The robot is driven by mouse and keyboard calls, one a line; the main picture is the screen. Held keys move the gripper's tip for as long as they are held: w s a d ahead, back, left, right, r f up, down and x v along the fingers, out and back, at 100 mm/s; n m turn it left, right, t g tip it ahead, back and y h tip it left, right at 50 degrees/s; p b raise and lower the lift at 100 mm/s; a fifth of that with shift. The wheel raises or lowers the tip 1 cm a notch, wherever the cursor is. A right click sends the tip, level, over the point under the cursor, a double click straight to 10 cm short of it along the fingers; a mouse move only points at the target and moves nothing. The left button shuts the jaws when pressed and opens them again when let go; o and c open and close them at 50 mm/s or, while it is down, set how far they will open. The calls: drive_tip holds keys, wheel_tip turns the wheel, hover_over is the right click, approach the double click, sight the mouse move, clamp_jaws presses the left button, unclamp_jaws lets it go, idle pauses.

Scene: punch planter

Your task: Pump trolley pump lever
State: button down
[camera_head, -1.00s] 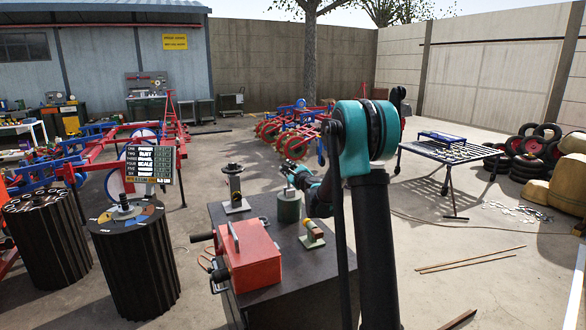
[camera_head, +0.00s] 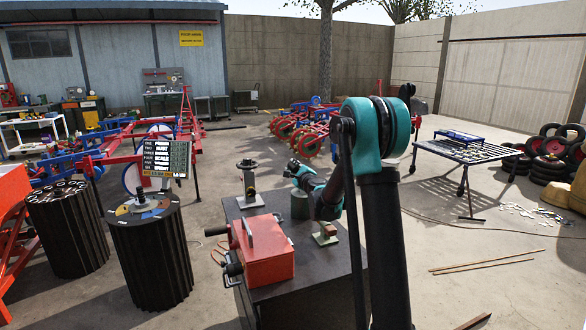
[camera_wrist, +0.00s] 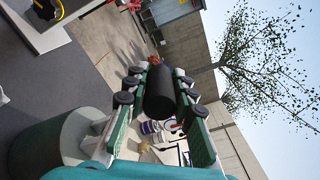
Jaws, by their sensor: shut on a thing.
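In the wrist view my gripper (camera_wrist: 160,88) is closed around a black cylindrical grip (camera_wrist: 160,95), with a jaw on each side of it. This looks like the pump lever's handle, but where it joins the lever is hidden. In the head view my gripper (camera_head: 292,168) is beside and above a green cylinder (camera_head: 300,206) on the dark top of the trolley (camera_head: 290,292). The held grip is too small to make out there. A red box (camera_head: 265,256) with black handles at its left sits on the trolley's front part.
Two dark ribbed drums (camera_head: 152,262) (camera_head: 70,240) stand left. A slatted table (camera_head: 465,150) stands right.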

drive_tip(key=shift+s+f, duration=0.1)
drive_tip(key=c, duration=1.3)
unclamp_jaws()
drive_tip(key=shift+o, duration=0.2)
drive_tip(key=v, duration=1.2)
